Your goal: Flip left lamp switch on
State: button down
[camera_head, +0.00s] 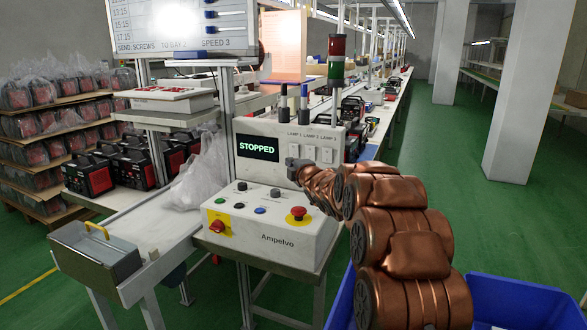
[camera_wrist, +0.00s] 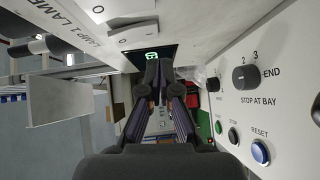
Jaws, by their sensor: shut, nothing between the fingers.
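Three white rocker switches sit in a row on the upright face of the white control box (camera_head: 258,130), under the labels LAMP 1, LAMP 2 and LAMP 3. The left lamp switch (camera_head: 293,152) is nearest the screen, and in the wrist view it (camera_wrist: 133,34) shows a "0" mark. The middle switch (camera_head: 310,153) and right switch (camera_head: 327,155) are beside it. My gripper (camera_head: 291,163) is shut and empty, just below the left switch. In the wrist view its fingertips (camera_wrist: 159,68) point towards the panel by the screen. Contact with the switch cannot be told.
A screen (camera_head: 258,148) reads STOPPED. The sloping console (camera_head: 268,240) below has a black knob (camera_wrist: 245,77), a blue reset button (camera_wrist: 261,152) and a red emergency button (camera_head: 298,214). A stack light (camera_head: 336,60) rises behind the box. A plastic bag (camera_head: 200,175) lies left.

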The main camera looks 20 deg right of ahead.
jog(key=s, duration=0.3)
jog(key=s+b, duration=0.1)
jog(key=s, duration=0.3)
jog(key=s+b, duration=0.1)
jog(key=s, duration=0.2)
jog(key=shift+s+a+f, duration=0.4)
jog(key=shift+a, duration=0.1)
